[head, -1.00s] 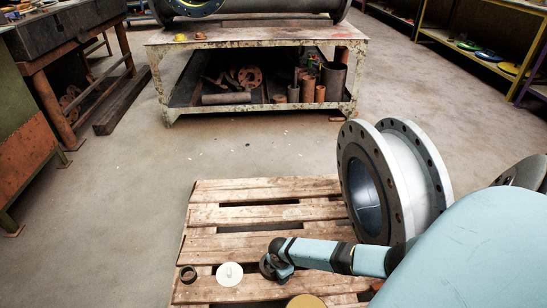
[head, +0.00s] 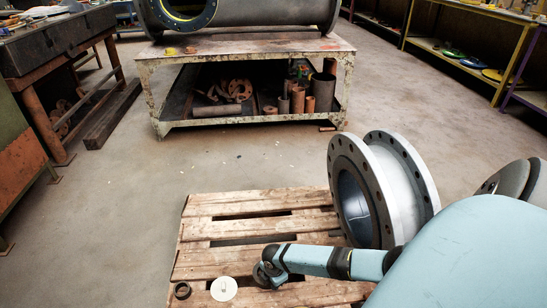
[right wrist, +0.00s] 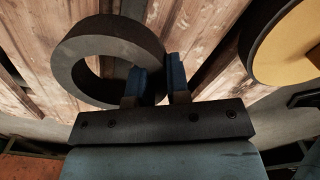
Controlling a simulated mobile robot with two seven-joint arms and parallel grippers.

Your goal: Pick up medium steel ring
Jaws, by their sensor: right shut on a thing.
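A thick dark grey ring (right wrist: 75,62) is in the right wrist view, with its wall between the two blue finger pads of my right gripper (right wrist: 160,75). The gripper is shut on the ring's right side. In the head view, my right gripper (head: 270,274) is low over the wooden pallet, and the held ring (head: 260,273) shows small at its tip. Whether the ring touches the boards is hard to tell. Another small dark ring (head: 182,291) lies on the pallet at the left. My left gripper is out of view.
A white disc (head: 224,290) lies on the pallet (head: 255,203) between the small ring and my gripper. A yellow disc (right wrist: 292,45) is close on the right in the wrist view. A large flanged pipe (head: 400,190) stands at the pallet's right. A workbench (head: 245,47) stands behind.

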